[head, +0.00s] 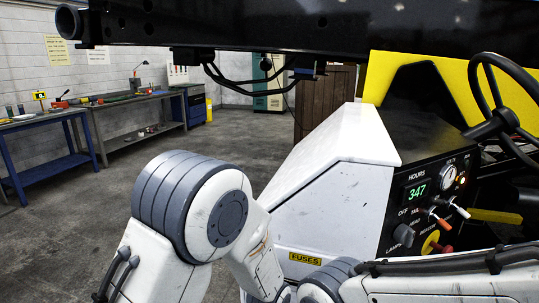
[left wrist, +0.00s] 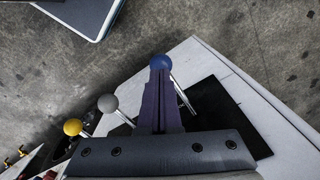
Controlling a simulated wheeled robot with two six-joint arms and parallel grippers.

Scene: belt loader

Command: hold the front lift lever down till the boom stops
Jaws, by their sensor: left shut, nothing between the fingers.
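In the left wrist view, three ball-topped levers stand in a row: a yellow knob (left wrist: 73,127), a grey knob (left wrist: 107,103) and a blue knob (left wrist: 161,62). My left gripper (left wrist: 160,82) is shut and empty, with its fingertips right at the blue knob. The knob shows just past the tips, and its thin metal rod runs down to the right beside the fingers. I cannot tell if they touch, nor which lever is the front lift lever. In the head view these levers and my left gripper are hidden. My right gripper is not in view.
A white console (head: 325,165) with a gauge panel reading 347 (head: 417,193) stands in front. A steering wheel (head: 505,115) is at the right. A black boom (head: 250,25) crosses overhead. Workbenches (head: 50,135) line the left wall, with clear floor before them.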

